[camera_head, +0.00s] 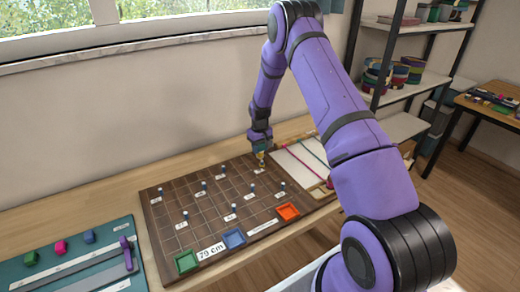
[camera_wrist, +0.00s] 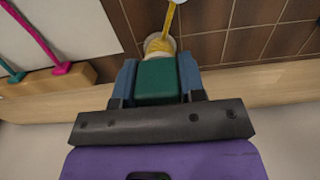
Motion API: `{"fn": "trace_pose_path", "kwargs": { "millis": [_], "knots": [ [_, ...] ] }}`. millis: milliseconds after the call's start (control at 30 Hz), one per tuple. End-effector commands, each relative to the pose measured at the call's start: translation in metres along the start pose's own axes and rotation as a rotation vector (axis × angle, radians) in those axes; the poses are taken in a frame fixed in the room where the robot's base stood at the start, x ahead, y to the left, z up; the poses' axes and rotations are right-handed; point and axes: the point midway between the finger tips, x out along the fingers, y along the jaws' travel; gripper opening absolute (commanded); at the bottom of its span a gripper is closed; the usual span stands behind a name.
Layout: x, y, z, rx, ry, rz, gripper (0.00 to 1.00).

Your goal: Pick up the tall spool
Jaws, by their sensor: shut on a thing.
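The tall spool (camera_wrist: 159,46) shows in the wrist view as a pale round end with a yellow strand rising from it. My gripper (camera_wrist: 158,72) is shut on it, with blue fingers on both sides. In the head view, my gripper (camera_head: 260,147) points down over the far right part of the brown grid board (camera_head: 160,237), with the yellow of the spool (camera_head: 262,157) just below the fingers. I cannot tell whether the spool touches the board.
Several small blue-topped pegs stand on the board. A white panel with pink and teal cords (camera_head: 300,161) lies to the right. A teal mat (camera_head: 110,240) with small blocks lies at left.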

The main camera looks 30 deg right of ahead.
Motion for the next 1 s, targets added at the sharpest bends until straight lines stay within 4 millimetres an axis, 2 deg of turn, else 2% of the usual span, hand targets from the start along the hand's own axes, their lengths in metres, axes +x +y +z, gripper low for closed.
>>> {"fn": "trace_pose_path", "kwargs": {
  "millis": [167, 367, 1000],
  "knots": [
    [-0.011, 0.000, -0.001, 0.000, 0.002, 0.000, 0.12],
    [-0.038, 0.000, -0.001, 0.000, 0.003, 0.001, 0.12],
    [-0.047, -0.033, 0.128, 0.000, -0.001, 0.000, 0.12]
  ]
}}
